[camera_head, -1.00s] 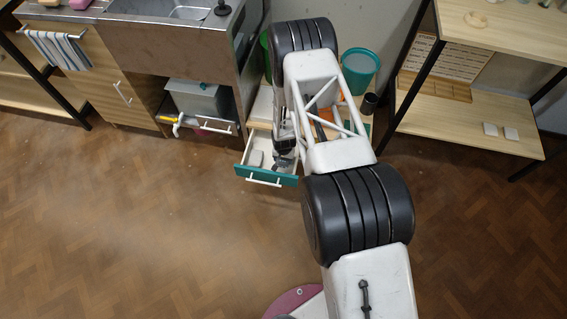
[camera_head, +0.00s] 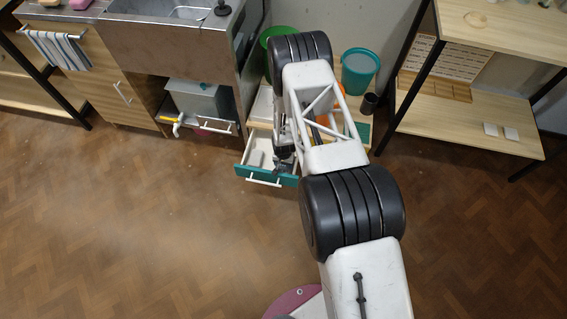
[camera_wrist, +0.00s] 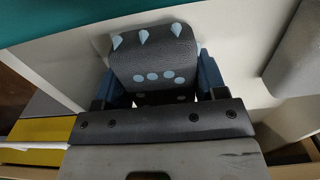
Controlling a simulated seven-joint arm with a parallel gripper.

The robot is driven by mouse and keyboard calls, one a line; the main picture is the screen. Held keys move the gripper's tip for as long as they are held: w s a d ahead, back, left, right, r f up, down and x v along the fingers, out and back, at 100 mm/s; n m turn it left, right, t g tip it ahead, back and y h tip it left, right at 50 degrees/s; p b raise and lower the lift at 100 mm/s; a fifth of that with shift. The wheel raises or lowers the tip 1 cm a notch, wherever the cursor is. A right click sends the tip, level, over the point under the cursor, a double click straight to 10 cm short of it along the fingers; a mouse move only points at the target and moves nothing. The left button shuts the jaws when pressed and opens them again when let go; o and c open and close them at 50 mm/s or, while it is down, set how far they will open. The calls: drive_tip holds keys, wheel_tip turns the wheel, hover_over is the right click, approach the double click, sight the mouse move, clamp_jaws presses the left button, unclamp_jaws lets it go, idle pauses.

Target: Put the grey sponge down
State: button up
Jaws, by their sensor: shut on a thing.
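A dark grey sponge (camera_wrist: 153,62) with pale blue spots and pointed marks shows in the wrist view. My gripper (camera_wrist: 158,80) is shut on it, with a blue finger at each side. In the head view my gripper (camera_head: 284,167) is over the right part of an open drawer (camera_head: 265,182) with a teal front and white inside. The sponge cannot be made out there. Whether the sponge touches the drawer floor cannot be told.
A light grey block (camera_head: 256,159) lies in the drawer's left part; it also shows at the right of the wrist view (camera_wrist: 297,55). A teal bucket (camera_head: 359,72) and a dark cup (camera_head: 369,104) stand behind my arm. The floor in front is clear.

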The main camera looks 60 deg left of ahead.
drive_tip(key=shift+f, duration=0.1)
drive_tip(key=o, duration=0.8)
drive_tip(key=shift+c, duration=0.2)
wheel_tip(320, 180, up, 12)
idle(0.9)
idle(1.0)
